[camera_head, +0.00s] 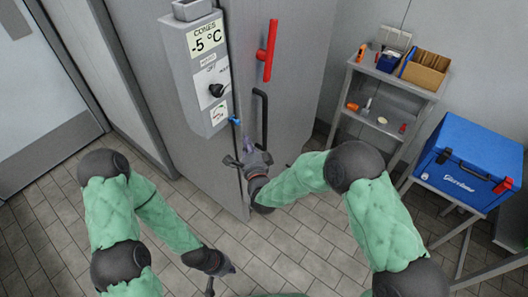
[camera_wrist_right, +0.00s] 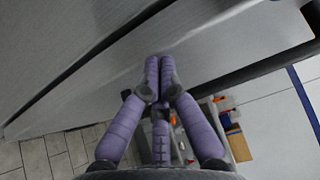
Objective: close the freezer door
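The grey freezer door (camera_head: 296,60) stands upright in the middle of the head view, with a red lever (camera_head: 267,50) and a black bar handle (camera_head: 261,118). My right gripper (camera_head: 246,152) is in front of the door's lower part, close to the handle. In the right wrist view its purple fingers (camera_wrist_right: 159,65) meet at the tips, with nothing seen between them, beside a grey panel (camera_wrist_right: 215,45). A dark seam runs along the panels there; I cannot tell how wide the door stands open. My left gripper (camera_head: 222,280) is low over the floor, its fingers spread and empty.
A grey control box (camera_head: 205,75) reading -5 °C is left of the door. A metal shelf cart (camera_head: 388,85) with small items and a blue cooler (camera_head: 467,162) on a stand are at the right. The tiled floor (camera_head: 290,245) between is mostly clear.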

